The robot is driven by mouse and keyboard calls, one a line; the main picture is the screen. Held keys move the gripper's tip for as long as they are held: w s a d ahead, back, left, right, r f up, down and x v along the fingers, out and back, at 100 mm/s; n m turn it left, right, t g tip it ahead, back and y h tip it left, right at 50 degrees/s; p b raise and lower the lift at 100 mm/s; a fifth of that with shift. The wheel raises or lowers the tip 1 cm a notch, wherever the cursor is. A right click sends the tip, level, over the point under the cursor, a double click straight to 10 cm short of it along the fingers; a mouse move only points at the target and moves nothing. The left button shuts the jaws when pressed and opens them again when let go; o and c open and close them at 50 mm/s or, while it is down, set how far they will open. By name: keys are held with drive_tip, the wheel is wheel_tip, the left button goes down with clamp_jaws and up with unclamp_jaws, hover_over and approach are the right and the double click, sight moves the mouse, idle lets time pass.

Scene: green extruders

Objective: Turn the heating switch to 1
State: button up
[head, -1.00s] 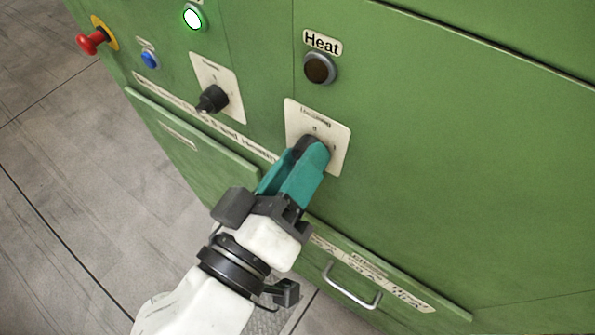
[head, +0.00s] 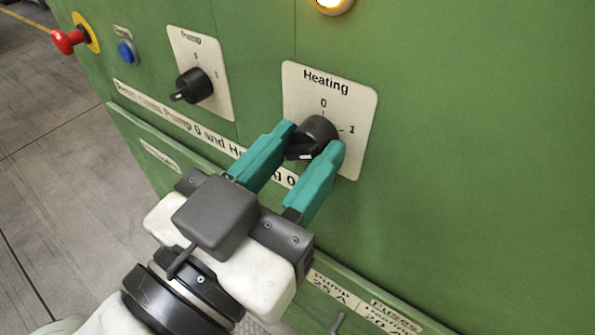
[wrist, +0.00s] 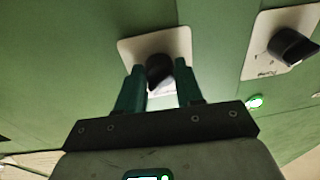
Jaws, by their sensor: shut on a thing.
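The heating switch (head: 318,129) is a black rotary knob on a cream plate (head: 352,97) labelled "Heating", with 0 at the top and 1 at the right. Its grip bar, with a white mark, points down and left; the exact setting is hard to read. My gripper (head: 313,142) has its teal fingers on either side of the knob and is shut on it. In the wrist view the knob (wrist: 158,70) shows between the fingertips (wrist: 160,75), in front of its plate. The lamp (head: 332,4) above the plate glows yellow, cut by the top edge.
The pump switch (head: 194,86) sits left of the heating switch. A blue button (head: 126,52) and a red emergency knob (head: 69,40) stick out further left. The green cabinet face (head: 480,150) is flat and bare on the right.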

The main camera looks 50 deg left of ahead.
drive_tip(key=shift+m+b, duration=0.3)
drive_tip(key=shift+m, duration=0.2)
drive_tip(key=o, duration=1)
drive_tip(key=v, duration=1)
drive_tip(key=shift+s, duration=0.35)
drive_tip(key=shift+w+d+f, duration=0.1)
drive_tip(key=shift+f, duration=0.15)
